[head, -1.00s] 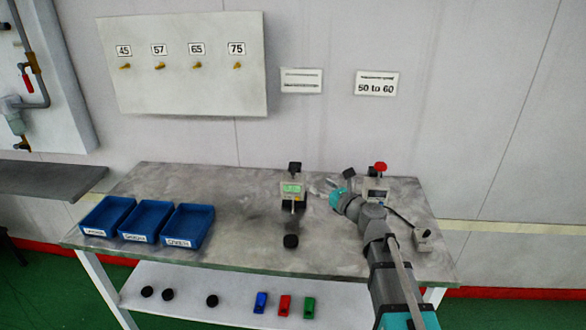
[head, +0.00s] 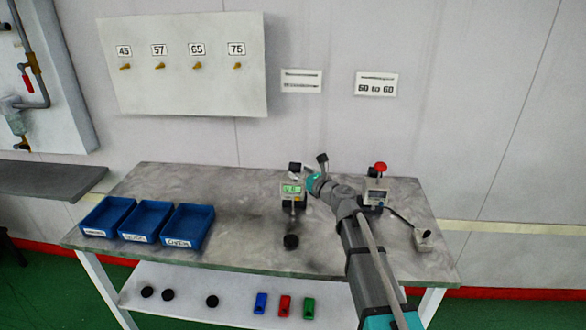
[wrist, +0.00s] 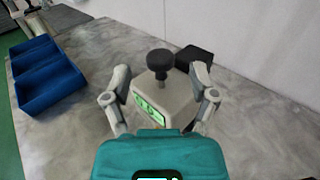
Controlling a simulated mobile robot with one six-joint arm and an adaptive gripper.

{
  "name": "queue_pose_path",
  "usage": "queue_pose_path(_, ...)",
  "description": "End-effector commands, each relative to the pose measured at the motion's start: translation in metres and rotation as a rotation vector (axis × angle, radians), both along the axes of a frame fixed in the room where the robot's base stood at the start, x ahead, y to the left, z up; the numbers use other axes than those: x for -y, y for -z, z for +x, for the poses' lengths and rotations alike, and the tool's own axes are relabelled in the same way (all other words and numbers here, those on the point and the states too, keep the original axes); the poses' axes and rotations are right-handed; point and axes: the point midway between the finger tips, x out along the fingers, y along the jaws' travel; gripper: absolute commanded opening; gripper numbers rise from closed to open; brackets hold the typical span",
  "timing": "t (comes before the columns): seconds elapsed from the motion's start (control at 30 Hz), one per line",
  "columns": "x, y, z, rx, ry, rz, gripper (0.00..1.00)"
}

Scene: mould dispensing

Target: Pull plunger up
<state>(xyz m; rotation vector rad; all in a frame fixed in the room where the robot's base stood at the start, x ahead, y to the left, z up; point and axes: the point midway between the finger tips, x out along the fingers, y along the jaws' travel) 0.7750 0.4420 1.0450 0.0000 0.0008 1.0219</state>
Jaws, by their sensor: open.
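The dispensing device, with a pale body and a green display, stands on the table (head: 250,240) in the head view (head: 291,190). It is large in the wrist view (wrist: 170,98). Its plunger has a round black knob on a short dark stem, on top of the body in the wrist view (wrist: 160,60). My gripper (wrist: 161,74) is open. One finger is left of the plunger and one is right of it, both apart from the knob. In the head view my gripper (head: 308,177) is just right of the device, and its fingers are hard to make out.
A second device with a red knob (head: 380,168) stands to the right, near my arm. Three blue trays (head: 188,226) are at the left of the table. A black disc (head: 291,242) lies in front of the display device. A black block (wrist: 194,56) is behind the plunger.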

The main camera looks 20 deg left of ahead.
Motion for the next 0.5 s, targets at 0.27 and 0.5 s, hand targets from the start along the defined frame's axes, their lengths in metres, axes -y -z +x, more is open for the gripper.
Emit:
queue_pose_path(0.27,-0.026,0.000,0.017,0.000,0.000,0.000,0.75)
queue_pose_path(0.5,-0.032,0.000,0.019,0.000,0.001,0.000,0.75)
